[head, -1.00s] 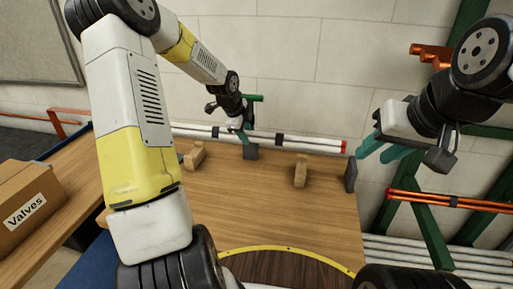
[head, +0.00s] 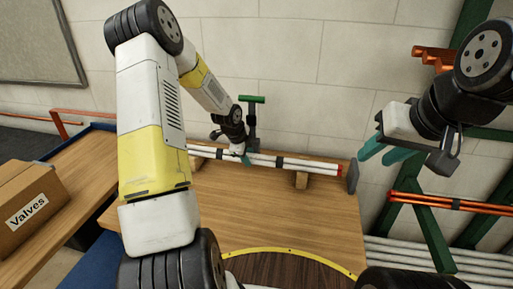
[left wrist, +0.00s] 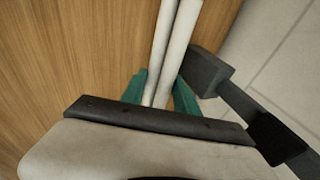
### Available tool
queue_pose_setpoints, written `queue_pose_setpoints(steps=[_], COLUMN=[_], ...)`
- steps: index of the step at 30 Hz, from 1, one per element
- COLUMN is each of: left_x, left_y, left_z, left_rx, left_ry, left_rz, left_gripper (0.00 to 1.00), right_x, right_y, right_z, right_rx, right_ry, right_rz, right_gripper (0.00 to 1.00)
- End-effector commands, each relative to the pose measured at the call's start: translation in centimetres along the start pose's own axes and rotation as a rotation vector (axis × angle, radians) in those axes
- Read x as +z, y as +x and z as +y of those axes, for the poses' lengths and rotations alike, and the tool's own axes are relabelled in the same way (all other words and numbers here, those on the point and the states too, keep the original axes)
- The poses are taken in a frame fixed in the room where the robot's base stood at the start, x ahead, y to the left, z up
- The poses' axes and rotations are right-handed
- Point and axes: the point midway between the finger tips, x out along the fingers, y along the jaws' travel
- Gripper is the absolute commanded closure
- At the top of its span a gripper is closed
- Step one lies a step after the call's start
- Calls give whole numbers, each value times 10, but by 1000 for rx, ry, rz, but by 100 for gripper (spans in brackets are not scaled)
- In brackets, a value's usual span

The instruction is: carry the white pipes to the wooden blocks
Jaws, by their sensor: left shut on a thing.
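The white pipes (head: 267,160) form a long bundle with dark bands and a red right end, lying crosswise near the back of the table. My left gripper (head: 243,159) is shut on the bundle; in the left wrist view the pipes (left wrist: 171,50) run between its teal fingers (left wrist: 160,92). One wooden block (head: 301,181) shows under the bundle's right part, its top covered by the pipes. I cannot tell whether they touch. The other block is not clearly visible near my left arm. My right gripper (head: 384,156) is open and empty, right of the table.
A grey upright plate (head: 353,177) stands at the table's right edge, close to the red pipe end. A green-handled clamp (head: 252,120) rises behind the bundle. A "Valves" box (head: 30,205) sits at left. The table's middle (head: 250,205) is clear.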

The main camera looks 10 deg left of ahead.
Motion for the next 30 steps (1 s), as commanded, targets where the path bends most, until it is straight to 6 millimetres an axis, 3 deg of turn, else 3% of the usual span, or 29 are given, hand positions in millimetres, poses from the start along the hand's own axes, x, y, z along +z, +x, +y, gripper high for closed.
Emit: queue_pose_setpoints(steps=[1,3,4,16,30], left_x=[0,0,0,0,1], left_y=[0,0,0,-7,-98], left_z=[0,0,0,-1,-1], left_rx=[0,0,0,-2,-3], left_ry=[0,0,0,-1,-3], left_rz=[0,0,0,0,-3], left_gripper=[58,44,42,42,42], right_x=[0,0,0,0,0], right_y=[0,0,0,0,0], right_z=[0,0,0,0,0], right_rx=[0,0,0,0,0], right_ry=[0,0,0,0,0], right_rz=[0,0,0,0,0], right_gripper=[64,64,64,64,64])
